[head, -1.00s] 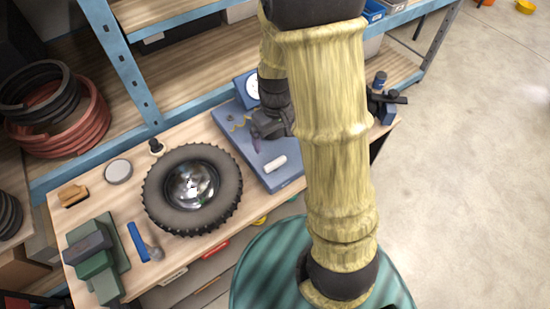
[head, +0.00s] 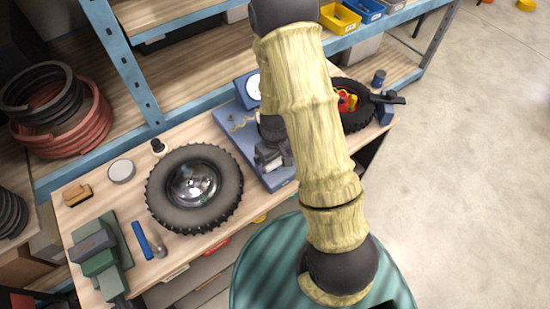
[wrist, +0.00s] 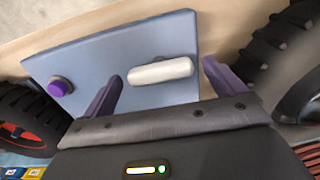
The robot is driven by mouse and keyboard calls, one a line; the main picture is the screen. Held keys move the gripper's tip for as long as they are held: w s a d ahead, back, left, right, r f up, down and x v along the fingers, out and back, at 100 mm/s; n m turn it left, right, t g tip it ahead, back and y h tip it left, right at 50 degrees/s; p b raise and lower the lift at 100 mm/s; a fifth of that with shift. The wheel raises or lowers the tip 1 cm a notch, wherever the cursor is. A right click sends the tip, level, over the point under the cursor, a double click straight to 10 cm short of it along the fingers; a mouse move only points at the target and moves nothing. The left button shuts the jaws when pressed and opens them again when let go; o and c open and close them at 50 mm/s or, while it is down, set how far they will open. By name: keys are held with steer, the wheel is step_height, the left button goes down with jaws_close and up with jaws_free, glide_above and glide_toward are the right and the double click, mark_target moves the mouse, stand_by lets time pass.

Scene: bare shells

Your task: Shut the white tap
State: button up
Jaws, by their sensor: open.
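The white tap (wrist: 160,71) is a rounded white bar on a blue panel (wrist: 90,55), seen in the wrist view. My gripper (wrist: 162,70) is open, its two purple fingers on either side of the tap in that view. The tap looks apart from both fingers, and I cannot tell how far the fingertips are above the panel. In the head view my gripper (head: 268,158) is over the front part of the blue panel (head: 228,118) and hides the tap.
A purple knob (wrist: 58,88) stands on the same panel. A tyre with a silver hub (head: 194,188) lies to the left, and a tyre with a red and yellow hub (head: 355,112) to the right. A gauge (head: 252,87) stands at the panel's back. Blue shelving uprights (head: 125,65) rise behind.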

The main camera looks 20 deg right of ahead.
steer(key=shift+f, duration=0.15)
steer(key=shift+c, duration=0.4)
steer(key=c, duration=0.9)
